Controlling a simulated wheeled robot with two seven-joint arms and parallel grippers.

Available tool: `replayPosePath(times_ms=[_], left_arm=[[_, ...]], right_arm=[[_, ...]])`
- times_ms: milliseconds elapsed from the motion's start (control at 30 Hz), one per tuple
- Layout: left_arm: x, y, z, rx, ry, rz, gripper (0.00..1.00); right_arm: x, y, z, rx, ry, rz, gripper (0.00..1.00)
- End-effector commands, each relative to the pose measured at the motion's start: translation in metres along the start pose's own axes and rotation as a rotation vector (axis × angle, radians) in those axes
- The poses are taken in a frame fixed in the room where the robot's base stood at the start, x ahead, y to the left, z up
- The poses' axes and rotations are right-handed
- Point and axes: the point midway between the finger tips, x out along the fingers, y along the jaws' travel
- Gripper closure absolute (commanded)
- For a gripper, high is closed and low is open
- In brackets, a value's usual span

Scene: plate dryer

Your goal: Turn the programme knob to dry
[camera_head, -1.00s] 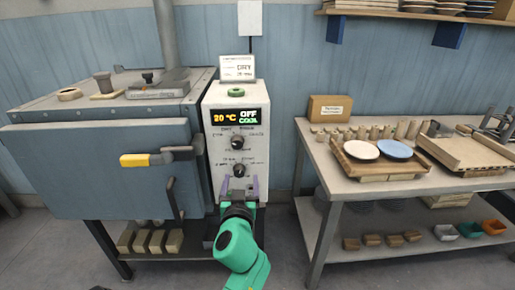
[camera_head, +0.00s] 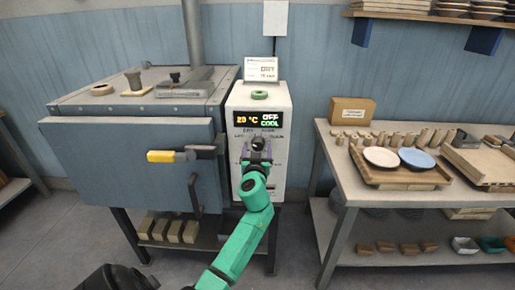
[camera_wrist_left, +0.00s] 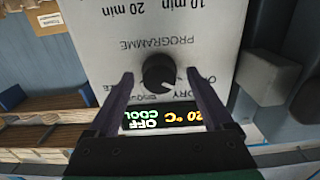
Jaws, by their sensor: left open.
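The programme knob (camera_wrist_left: 158,72) is a round dark knob with a light pointer mark, on the white control box (camera_head: 283,160). In the left wrist view the panel appears upside down, with the word PROGRAMME beside the knob. The pointer mark faces the display (camera_wrist_left: 160,116), which reads 20 °C, OFF and COOL. My left gripper (camera_head: 257,151) is open in front of the panel. Its two fingertips stand on either side of the programme knob, with gaps visible. The gripper hides the lower knob and part of the dial labels in the head view. My right gripper is not in view.
The grey dryer cabinet (camera_head: 135,155) with a yellow-ended handle (camera_head: 163,156) stands left of the box. A table (camera_head: 345,188) with plates is on the right.

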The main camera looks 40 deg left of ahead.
Motion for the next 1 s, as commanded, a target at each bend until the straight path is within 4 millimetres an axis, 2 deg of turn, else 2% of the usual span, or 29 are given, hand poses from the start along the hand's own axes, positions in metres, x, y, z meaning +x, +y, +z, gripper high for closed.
replayPosePath(times_ms=[67, 200, 267, 300, 667, 1000], left_arm=[[-0.0003, 0.0002, 0.0002, 0.000, 0.000, 0.000, 0.15], [-0.0005, 0.0003, 0.0003, 0.000, 0.000, 0.001, 0.69], [-0.0006, 0.0004, 0.0003, 0.000, 0.000, 0.001, 0.92], [-0.0006, 0.0004, 0.0003, 0.000, 0.000, 0.001, 1.00], [-0.0008, 0.0006, 0.0010, 0.057, 0.000, 0.002, 1.00], [-0.0008, 0.0006, 0.0015, 0.284, -0.001, 0.002, 1.00]], right_arm=[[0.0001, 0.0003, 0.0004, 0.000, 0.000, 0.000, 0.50], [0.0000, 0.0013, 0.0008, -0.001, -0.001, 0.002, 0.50], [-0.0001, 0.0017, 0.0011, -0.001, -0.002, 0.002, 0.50], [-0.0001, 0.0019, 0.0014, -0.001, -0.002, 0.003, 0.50], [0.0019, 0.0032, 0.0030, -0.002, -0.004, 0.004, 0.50], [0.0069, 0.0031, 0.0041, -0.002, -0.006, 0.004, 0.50]])
